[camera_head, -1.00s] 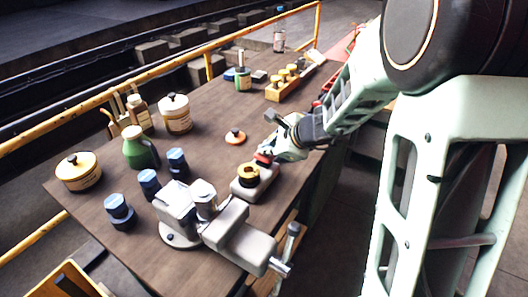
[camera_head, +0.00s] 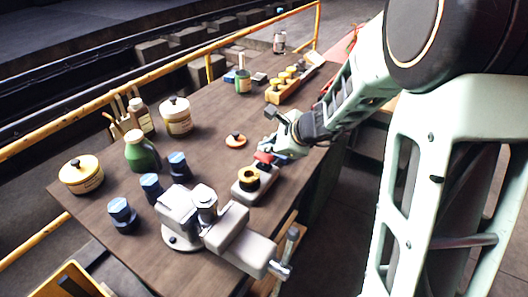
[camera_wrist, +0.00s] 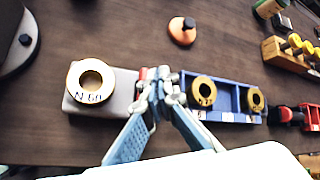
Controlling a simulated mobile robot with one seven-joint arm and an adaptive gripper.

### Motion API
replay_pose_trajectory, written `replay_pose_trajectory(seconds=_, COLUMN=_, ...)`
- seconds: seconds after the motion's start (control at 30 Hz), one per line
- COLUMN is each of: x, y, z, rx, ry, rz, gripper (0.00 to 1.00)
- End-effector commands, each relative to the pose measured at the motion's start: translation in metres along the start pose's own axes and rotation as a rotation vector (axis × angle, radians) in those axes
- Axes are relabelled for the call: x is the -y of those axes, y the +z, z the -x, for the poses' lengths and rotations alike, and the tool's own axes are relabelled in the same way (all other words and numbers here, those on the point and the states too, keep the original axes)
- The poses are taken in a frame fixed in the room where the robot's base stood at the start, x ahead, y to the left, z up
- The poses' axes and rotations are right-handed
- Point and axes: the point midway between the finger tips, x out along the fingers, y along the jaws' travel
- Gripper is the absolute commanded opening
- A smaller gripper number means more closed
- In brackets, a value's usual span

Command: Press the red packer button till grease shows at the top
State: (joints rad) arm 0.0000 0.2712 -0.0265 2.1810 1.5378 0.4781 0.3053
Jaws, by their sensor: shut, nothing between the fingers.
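In the head view the packer's grey base (camera_head: 244,194) sits on the bench behind the vise. The red button (camera_wrist: 143,75) is at the packer's right end in the wrist view, partly hidden by my fingers. It also shows as a red spot in the head view (camera_head: 265,157). My gripper (camera_wrist: 157,82) is shut and empty, its tips at or just beside the button; I cannot tell whether they touch it. I cannot make out grease on the packer's top.
A blue tray (camera_wrist: 225,117) with brass rings stands close right of my fingers. An orange-rimmed disc with a black knob (camera_wrist: 182,30) lies beyond. A grey vise (camera_head: 205,220), blue-capped pieces, a green bottle (camera_head: 141,155) and lidded jars occupy the bench's near and left parts.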

Motion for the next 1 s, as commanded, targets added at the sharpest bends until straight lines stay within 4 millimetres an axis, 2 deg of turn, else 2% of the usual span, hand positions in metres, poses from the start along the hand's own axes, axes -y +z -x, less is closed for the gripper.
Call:
replay_pose_trajectory(seconds=0.37, x=0.002, y=0.003, z=0.002, rx=0.002, ry=-0.001, rz=0.000, gripper=0.00)
replay_pose_trajectory(seconds=0.8, x=0.024, y=0.024, z=0.032, rx=0.002, ry=-0.001, rz=-0.001, gripper=0.00)
replay_pose_trajectory(seconds=1.0, x=0.026, y=0.027, z=0.036, rx=0.002, ry=0.000, rz=0.000, gripper=0.00)
